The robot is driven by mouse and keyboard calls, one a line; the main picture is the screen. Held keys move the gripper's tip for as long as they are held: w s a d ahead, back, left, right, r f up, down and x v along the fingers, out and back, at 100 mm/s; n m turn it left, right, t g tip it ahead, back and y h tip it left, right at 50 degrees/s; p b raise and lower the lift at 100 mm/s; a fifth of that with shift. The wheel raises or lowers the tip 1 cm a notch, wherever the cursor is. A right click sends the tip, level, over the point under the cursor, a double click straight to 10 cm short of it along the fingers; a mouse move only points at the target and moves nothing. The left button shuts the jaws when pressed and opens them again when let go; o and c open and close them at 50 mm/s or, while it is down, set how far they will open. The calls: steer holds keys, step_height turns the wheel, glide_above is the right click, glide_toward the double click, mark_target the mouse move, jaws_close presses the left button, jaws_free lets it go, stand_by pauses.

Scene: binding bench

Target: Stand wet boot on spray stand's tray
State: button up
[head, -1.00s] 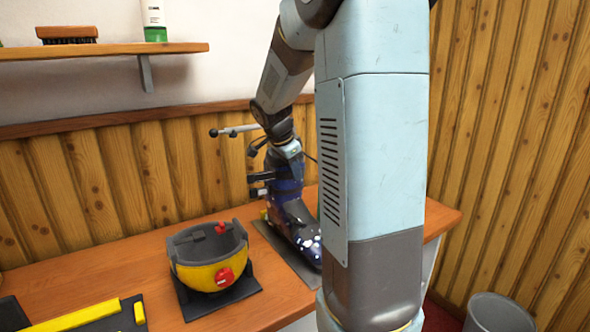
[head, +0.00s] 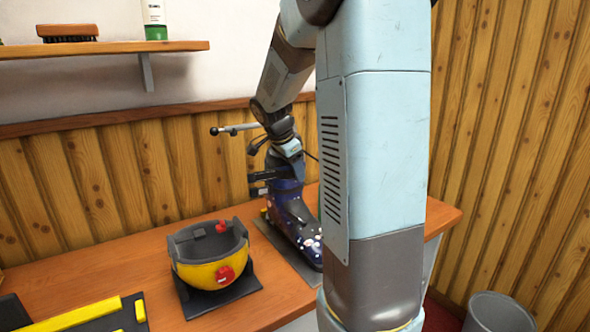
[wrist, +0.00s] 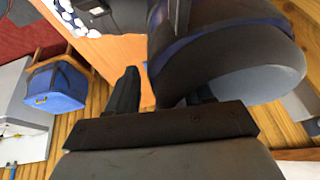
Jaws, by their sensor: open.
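The boot (head: 290,212) is dark blue with white spots near its toe. It stands upright on a flat grey tray (head: 272,237) on the bench, with its toe towards the front right. In the wrist view its cuff (wrist: 225,45) fills the upper right, and the spotted toe shows at the top left. My gripper (head: 262,183) is open at the boot's upper shaft. In the wrist view one finger shows left of the cuff and the other is partly hidden below it. A thin rod with black knobs (head: 235,129), perhaps part of the spray stand, shows behind my wrist.
A yellow helmet-like bowl with a red knob (head: 225,274) stands on a dark base left of the boot. A black-and-yellow piece (head: 90,316) lies at the front left. A shelf (head: 100,50) is above. A grey bin (head: 497,312) stands on the floor at right.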

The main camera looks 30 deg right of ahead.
steer(key=v, duration=1.3)
steer(key=s+a+f+n+t+y, duration=0.2)
steer(key=s+a+n, duration=0.4)
steer(key=s+n, duration=0.3)
steer(key=s+a+f+n+t+y, duration=0.2)
steer(key=s+a+n, duration=0.4)
steer(key=s, duration=0.9)
steer(key=f+n, duration=0.1)
steer(key=n, duration=0.2)
steer(key=shift+a+f, duration=0.2)
steer(key=shift+a, duration=0.2)
steer(key=shift+c, duration=0.4)
